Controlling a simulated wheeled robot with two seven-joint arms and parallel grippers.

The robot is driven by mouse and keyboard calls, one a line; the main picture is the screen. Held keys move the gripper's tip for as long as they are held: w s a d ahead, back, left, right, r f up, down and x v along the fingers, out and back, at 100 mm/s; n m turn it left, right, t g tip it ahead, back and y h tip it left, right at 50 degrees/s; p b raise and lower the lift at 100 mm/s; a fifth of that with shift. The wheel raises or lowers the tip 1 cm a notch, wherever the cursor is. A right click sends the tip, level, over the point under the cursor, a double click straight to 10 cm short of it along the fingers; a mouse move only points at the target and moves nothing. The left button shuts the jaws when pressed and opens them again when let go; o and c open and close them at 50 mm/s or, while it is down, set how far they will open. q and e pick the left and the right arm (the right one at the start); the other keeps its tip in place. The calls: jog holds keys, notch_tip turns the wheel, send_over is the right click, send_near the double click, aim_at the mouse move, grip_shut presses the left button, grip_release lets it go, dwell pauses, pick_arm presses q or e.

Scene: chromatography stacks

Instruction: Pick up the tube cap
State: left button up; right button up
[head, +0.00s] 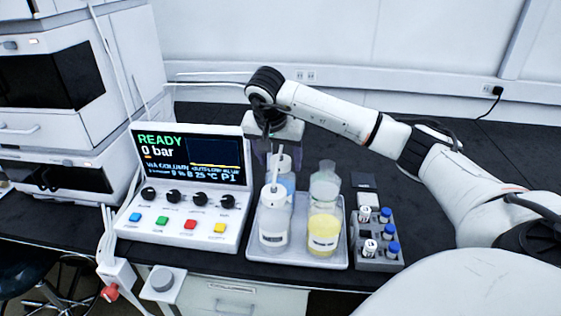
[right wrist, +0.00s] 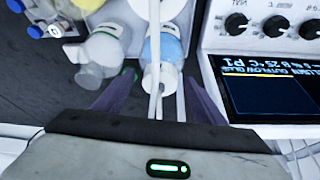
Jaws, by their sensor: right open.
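A white cap with a thin tube rising from it (head: 272,192) sits on the front left bottle in the tray. A second white cap (head: 280,162) tops the blue-liquid bottle behind it; the right wrist view shows a white cap (right wrist: 160,76) with tubes on a blue bottle (right wrist: 170,48). I cannot tell which is the tube cap meant. My right gripper (head: 270,156) is open and points down over the rear bottle. In the right wrist view its fingers (right wrist: 160,98) spread on either side of the white cap and tubes, apparently holding nothing. My left gripper is not in view.
The tray (head: 338,263) also holds a bottle with yellow liquid (head: 324,228). A vial rack (head: 378,262) stands to its right. The control panel (head: 188,185), reading READY, stands close on the left. Dark bench is clear behind.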

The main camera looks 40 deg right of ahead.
jog(key=c, duration=1.2)
jog(key=shift+o, duration=0.2)
jog(key=shift+r, duration=0.1)
